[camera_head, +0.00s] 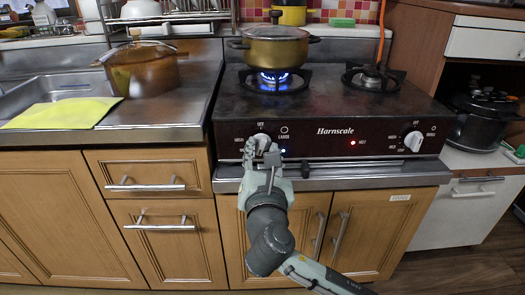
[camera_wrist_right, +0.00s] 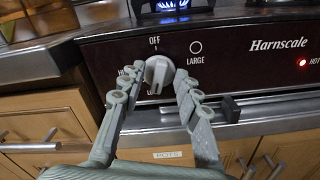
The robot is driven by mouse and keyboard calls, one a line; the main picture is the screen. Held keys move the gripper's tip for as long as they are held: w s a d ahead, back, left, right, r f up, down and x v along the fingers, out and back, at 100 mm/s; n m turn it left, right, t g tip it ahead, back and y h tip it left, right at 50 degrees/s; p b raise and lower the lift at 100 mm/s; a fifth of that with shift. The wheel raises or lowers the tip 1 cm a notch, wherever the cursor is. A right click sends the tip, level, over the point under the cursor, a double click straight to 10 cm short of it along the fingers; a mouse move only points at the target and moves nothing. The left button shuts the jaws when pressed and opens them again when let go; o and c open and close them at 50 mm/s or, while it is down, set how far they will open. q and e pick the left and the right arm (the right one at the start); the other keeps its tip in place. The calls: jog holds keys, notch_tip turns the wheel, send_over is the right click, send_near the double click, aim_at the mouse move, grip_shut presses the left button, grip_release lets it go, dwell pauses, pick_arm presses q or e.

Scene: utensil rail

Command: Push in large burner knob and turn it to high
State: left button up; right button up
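The large burner knob (camera_wrist_right: 158,72) is pale grey and sits on the dark stove front below the "OFF" mark, left of the "LARGE" label. In the head view only its top shows (camera_head: 262,137), behind my right gripper (camera_head: 264,153). A blue flame (camera_head: 274,79) burns on the left burner under the gold pot (camera_head: 274,46). My left gripper is out of view.
A second white knob (camera_head: 413,141) sits at the right of the stove front (camera_head: 340,133). A red light shows near "HOT". A metal rail edge (camera_head: 330,174) runs below the panel. A brown pot (camera_head: 144,68) and yellow cloth (camera_head: 62,113) are on the left counter.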

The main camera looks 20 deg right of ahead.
grip_shut()
